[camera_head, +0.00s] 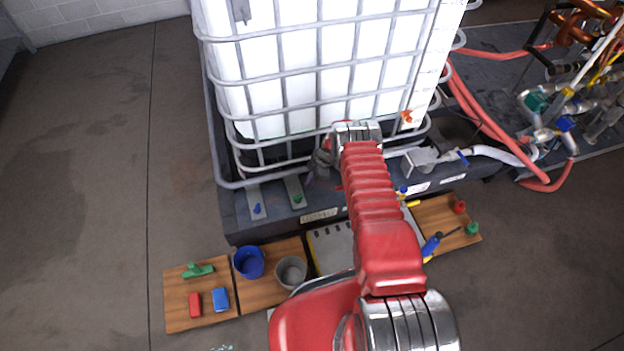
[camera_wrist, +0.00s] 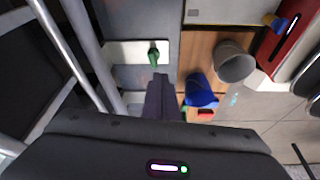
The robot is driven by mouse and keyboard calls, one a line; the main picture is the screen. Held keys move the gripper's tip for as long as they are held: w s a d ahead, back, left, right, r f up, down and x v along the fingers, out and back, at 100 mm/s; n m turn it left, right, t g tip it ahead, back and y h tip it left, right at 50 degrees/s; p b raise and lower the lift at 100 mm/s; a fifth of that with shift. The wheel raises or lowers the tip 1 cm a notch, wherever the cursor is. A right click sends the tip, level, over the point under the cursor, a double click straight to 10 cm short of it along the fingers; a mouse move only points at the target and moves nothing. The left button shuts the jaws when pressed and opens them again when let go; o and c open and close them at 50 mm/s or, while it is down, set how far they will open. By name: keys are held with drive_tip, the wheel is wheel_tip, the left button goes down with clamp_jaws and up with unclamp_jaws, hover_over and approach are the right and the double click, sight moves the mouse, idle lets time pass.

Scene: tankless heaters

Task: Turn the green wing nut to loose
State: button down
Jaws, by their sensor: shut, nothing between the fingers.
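The green wing nut (camera_head: 297,198) sits on a grey metal plate on the dark base's front ledge, below the caged white tank. It also shows in the wrist view (camera_wrist: 154,57), on a light plate just beyond my fingertips. My gripper (camera_wrist: 158,80) is shut and empty, its dark fingers pointing toward the nut; a gap seems to remain between them, though its depth is hard to judge. In the head view my gripper (camera_head: 312,176) is small and dark, beside the cage and partly hidden by my red arm.
A blue wing nut (camera_head: 257,208) sits on another plate to the left. The tank's metal cage (camera_head: 322,104) rises close behind the ledge. In front, wooden boards hold a blue cup (camera_head: 248,262), a grey cup (camera_head: 291,272) and blocks. Floor at left is clear.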

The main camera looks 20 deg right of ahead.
drive_tip(key=v, duration=0.3)
drive_tip(key=c, duration=2.5)
unclamp_jaws()
